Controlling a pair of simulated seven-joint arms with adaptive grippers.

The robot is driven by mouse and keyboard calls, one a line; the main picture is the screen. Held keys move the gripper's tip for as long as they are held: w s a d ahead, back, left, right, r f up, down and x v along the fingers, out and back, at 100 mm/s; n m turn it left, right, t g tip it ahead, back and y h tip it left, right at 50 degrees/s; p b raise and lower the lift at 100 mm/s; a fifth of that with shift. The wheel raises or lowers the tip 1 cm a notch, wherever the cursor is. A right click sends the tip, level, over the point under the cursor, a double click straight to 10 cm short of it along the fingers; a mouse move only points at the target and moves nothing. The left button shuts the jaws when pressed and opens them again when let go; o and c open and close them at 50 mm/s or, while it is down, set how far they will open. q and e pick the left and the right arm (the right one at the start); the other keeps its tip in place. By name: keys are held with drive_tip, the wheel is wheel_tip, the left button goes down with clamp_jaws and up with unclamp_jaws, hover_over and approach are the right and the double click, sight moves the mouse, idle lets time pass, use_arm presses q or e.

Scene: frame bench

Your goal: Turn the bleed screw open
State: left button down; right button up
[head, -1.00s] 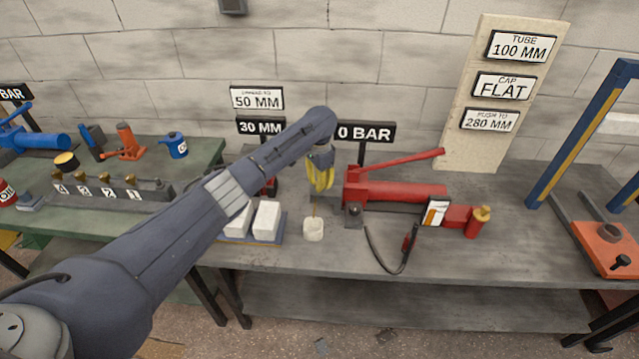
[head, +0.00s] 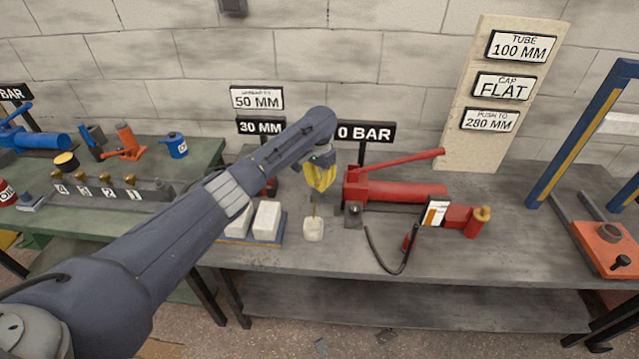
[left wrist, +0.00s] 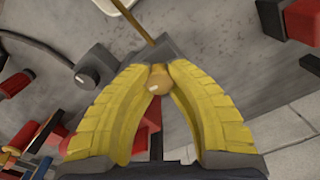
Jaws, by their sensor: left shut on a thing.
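My left gripper (head: 318,190) hangs over the bench, left of the red hand pump (head: 400,193). In the left wrist view its two yellow fingers (left wrist: 160,78) meet at the tips around a rounded brass knob (left wrist: 158,83), which looks like the bleed screw. Behind the knob is a grey block (left wrist: 150,50). A thin brass rod (left wrist: 147,24) runs from there toward a white cup (left wrist: 122,6). In the head view the cup (head: 314,232) stands below the gripper. The fingers hide the knob in the head view. My right gripper is not in view.
The 0 BAR sign (head: 365,132) stands just behind the gripper. White blocks (head: 267,220) lie to the left of the cup. A black hose (head: 385,262) hangs at the bench front. A blue press frame (head: 580,130) stands at the right.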

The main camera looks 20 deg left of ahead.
sight(319, 183)
use_arm(q)
drive_tip(key=c, duration=1.1)
unclamp_jaws()
wheel_tip(319, 183, up, 12)
